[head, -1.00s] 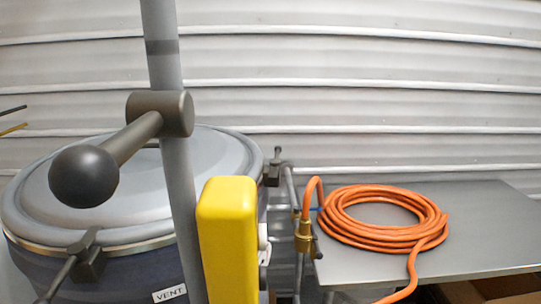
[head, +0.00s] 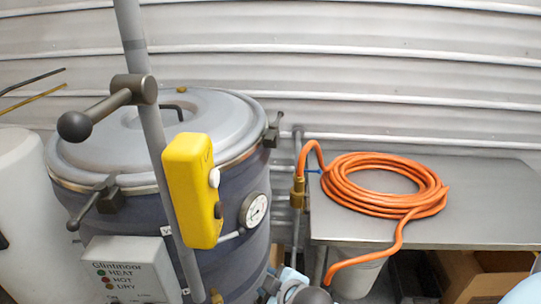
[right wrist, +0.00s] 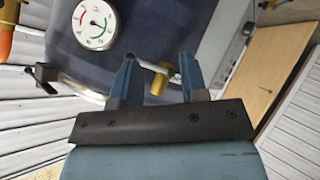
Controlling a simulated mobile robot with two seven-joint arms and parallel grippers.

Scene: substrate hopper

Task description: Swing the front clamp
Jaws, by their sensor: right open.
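The front clamp (head: 108,194) is a dark block on the near rim of the steel vessel's grey lid (head: 225,105). Its lever slopes down left to a dark knob. A second clamp (head: 272,130) sits on the lid's right side. My right gripper (right wrist: 157,72) is open and empty in the right wrist view. A brass fitting (right wrist: 158,84) shows between its fingers, with the dark vessel wall beyond. A dark clamp-like part (right wrist: 42,78) is at left there; I cannot tell which clamp. Blue-grey parts of my right arm show at the head view's bottom edge. My left gripper is not visible.
A pole with a ball-ended handle (head: 100,108) and yellow pendant (head: 192,190) stands before the vessel. A gauge (head: 255,209) and control box (head: 130,270) are on its front. An orange hose (head: 385,185) lies coiled on the right table (head: 480,170).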

